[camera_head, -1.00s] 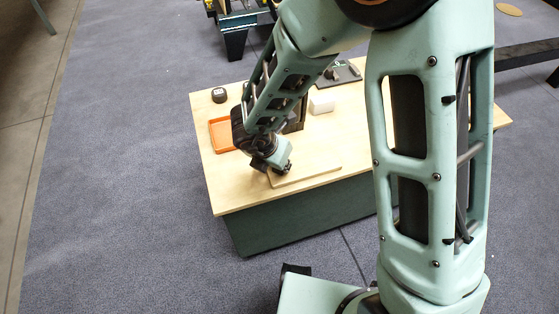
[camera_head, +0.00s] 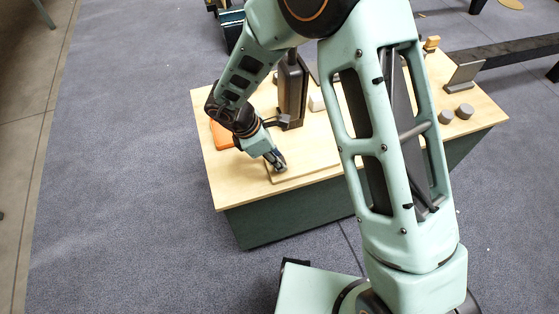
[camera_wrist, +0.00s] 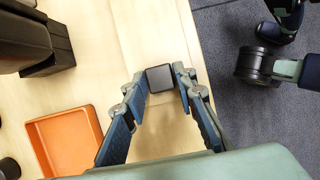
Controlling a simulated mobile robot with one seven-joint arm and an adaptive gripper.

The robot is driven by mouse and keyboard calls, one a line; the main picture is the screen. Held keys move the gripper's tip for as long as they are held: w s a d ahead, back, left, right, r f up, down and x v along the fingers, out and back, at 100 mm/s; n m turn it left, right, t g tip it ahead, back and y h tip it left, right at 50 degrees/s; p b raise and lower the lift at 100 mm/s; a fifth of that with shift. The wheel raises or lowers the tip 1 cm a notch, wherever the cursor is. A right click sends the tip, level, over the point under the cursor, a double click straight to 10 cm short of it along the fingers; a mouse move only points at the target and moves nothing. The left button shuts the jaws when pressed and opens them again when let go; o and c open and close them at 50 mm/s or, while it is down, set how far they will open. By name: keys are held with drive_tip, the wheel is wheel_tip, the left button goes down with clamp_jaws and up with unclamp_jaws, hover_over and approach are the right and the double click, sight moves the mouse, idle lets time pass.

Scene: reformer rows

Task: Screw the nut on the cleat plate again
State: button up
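My gripper (camera_head: 279,166) is low over the left end of a thin pale wooden board (camera_head: 315,171) at the front of the table. No thread or stud shows; anything under the piece is hidden.
An orange tray (camera_wrist: 68,142) lies left of my gripper. A tall black stand (camera_head: 291,92) rises behind the board. My arm hides the table's middle right.

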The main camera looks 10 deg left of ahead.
drive_tip(key=o, duration=0.4)
drive_tip(key=shift+c, duration=0.2)
drive_tip(key=w+d+r+p+v, duration=0.1)
drive_tip(key=p+v, duration=0.6)
drive_tip(key=v, duration=1.1)
drive_tip(key=shift+d+r, duration=0.3)
drive_tip(key=shift+d, duration=0.3)
drive_tip(key=shift+w, duration=0.2)
